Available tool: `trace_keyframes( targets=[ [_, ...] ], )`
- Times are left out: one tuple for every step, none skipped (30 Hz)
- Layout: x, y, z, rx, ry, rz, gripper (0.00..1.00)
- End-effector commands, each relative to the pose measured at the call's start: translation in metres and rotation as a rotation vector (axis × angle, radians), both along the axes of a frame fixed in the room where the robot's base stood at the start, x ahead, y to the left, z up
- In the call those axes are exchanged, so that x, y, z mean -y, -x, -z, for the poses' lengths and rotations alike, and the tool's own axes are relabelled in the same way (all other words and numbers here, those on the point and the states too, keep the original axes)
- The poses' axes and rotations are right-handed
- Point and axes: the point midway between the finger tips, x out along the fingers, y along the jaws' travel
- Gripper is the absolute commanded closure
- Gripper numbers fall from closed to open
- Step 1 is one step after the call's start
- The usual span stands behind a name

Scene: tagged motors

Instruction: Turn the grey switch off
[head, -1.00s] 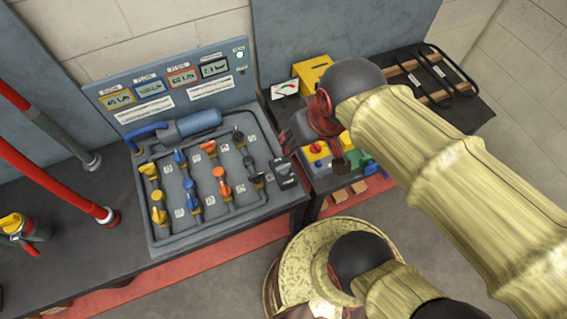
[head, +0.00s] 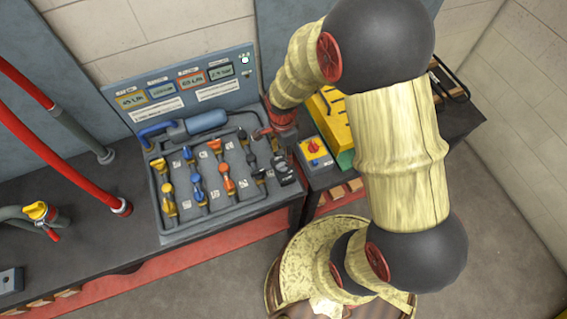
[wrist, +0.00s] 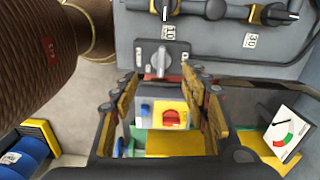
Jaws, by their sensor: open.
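The grey switch (wrist: 160,58) is a rotary knob on a grey plate at the edge of the valve panel, just beyond my fingertips in the wrist view. Its handle appears to point roughly along the picture's vertical. In the head view the switch (head: 284,172) is at the panel's right end, small and dark. My gripper (wrist: 160,80) is open, with one finger on each side below the knob and a gap between them. I see no contact with the knob. In the head view my gripper (head: 268,133) is over the panel's right side, its fingers partly hidden.
A red-and-yellow switch box (head: 315,152) stands right of the panel; it also shows between my fingers in the wrist view (wrist: 172,117). Valves and pipes (head: 197,180) crowd the panel.

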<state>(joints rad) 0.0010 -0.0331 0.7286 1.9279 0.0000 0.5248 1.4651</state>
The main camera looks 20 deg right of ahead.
Motion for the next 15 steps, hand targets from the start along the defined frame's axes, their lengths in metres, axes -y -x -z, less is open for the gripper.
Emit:
trace_keyframes(
  targets=[
    [0.000, -0.001, 0.001, 0.004, 0.000, 0.040, 0.55],
    [0.000, -0.001, 0.000, 0.006, 0.000, 0.061, 0.55],
    [0.000, -0.001, 0.001, 0.007, 0.000, 0.082, 0.55],
    [0.000, -0.001, 0.001, 0.007, 0.000, 0.093, 0.55],
    [0.000, -0.001, 0.002, 0.006, 0.000, 0.100, 0.55],
    [0.000, -0.001, 0.005, 0.006, 0.000, 0.106, 0.55],
    [0.000, -0.001, 0.007, 0.005, 0.000, 0.108, 0.55],
    [0.000, -0.001, 0.011, 0.005, 0.000, 0.108, 0.55],
    [0.000, -0.001, 0.016, 0.005, 0.000, 0.108, 0.55],
    [0.000, 0.000, 0.020, 0.004, 0.000, 0.107, 0.55],
    [0.000, 0.000, 0.025, 0.003, 0.000, 0.107, 0.55],
    [0.000, 0.000, 0.032, 0.003, 0.000, 0.106, 0.55],
    [0.000, 0.000, 0.036, 0.003, 0.000, 0.106, 0.55],
    [0.000, 0.000, 0.041, 0.003, 0.000, 0.106, 0.55],
    [0.000, 0.000, 0.048, 0.003, 0.000, 0.106, 0.55]
  ],
)
